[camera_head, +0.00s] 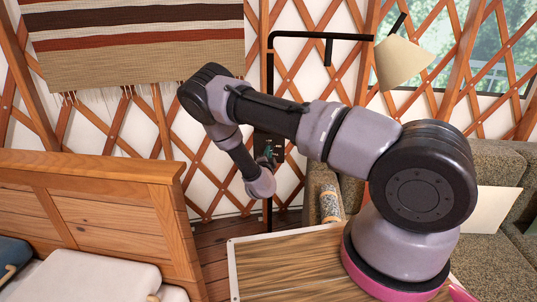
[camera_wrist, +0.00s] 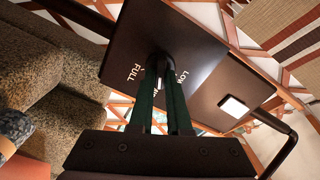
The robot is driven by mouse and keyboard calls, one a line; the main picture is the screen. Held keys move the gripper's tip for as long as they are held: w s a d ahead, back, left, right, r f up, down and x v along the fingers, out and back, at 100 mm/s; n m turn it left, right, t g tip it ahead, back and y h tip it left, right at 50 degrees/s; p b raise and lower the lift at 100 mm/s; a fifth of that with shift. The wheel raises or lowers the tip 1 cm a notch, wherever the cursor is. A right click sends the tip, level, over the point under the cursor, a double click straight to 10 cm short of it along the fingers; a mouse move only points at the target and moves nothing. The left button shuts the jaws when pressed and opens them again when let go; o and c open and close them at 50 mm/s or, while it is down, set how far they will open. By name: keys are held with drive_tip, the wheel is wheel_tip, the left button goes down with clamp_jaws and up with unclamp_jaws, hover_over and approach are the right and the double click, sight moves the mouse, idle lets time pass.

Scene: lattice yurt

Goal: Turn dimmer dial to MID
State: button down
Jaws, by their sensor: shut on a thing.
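The black dimmer panel (camera_wrist: 150,30) fills the upper middle of the wrist view, tilted, with white lettering. FULL reads on the left and LOW on the right; other lettering between them is mostly hidden by my fingers. The dark round dial (camera_wrist: 160,60) sits between those words, and my gripper (camera_wrist: 162,76) is shut on it with both green-black fingers. A small pale mark shows between the fingers; I cannot tell surely where the dial points. In the head view the panel (camera_head: 277,142) is on the lamp's black pole, with my gripper (camera_head: 268,161) in front of it.
A white square button (camera_wrist: 233,106) sits on the adjoining dark plate. The floor lamp's cream shade (camera_head: 402,62) hangs upper right. A wooden bed frame (camera_head: 90,190) stands left, a grey-brown sofa (camera_head: 490,210) right, and a wood-topped table (camera_head: 285,262) in front.

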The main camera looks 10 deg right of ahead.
drive_tip(key=shift+f+m, duration=0.15)
drive_tip(key=shift+m, duration=0.25)
drive_tip(key=c, duration=0.9)
unclamp_jaws()
drive_tip(key=v, duration=1.1)
drive_tip(key=shift+w, duration=0.15)
